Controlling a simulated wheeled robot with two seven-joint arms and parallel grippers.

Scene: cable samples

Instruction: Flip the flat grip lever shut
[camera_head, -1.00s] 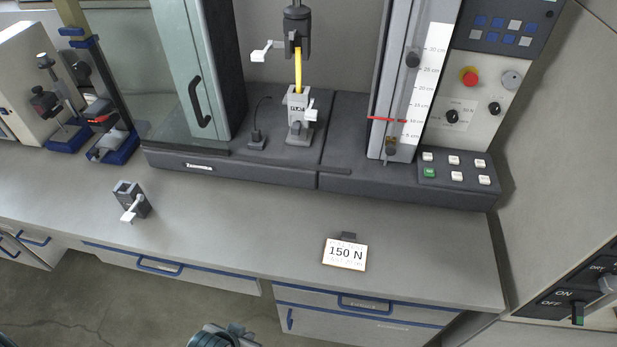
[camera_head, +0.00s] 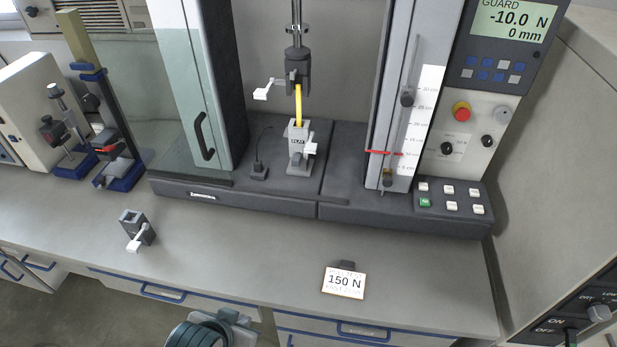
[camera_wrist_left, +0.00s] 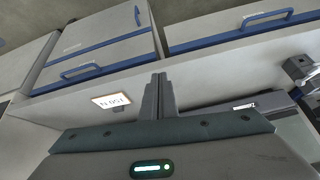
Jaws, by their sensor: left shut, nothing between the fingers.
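The flat grip (camera_head: 298,158) is a grey block marked "FLAT", standing upright on the dark machine base. Its small white lever (camera_head: 311,149) sticks out on the right side. A yellow strip (camera_head: 298,106) runs from the flat grip up to the dark upper grip (camera_head: 298,70), which has a white lever (camera_head: 263,94) out to the left. My left gripper (camera_head: 236,318) is low at the bottom edge of the head view, in front of the bench and well apart from the grip. In the left wrist view its fingers (camera_wrist_left: 159,92) are together and empty. My right gripper is out of view.
A loose grey grip with a white lever (camera_head: 138,232) sits on the bench at left. A "150 N" card (camera_head: 344,283) lies at the front right. A glass guard (camera_head: 165,110) stands left of the flat grip. The bench between is clear.

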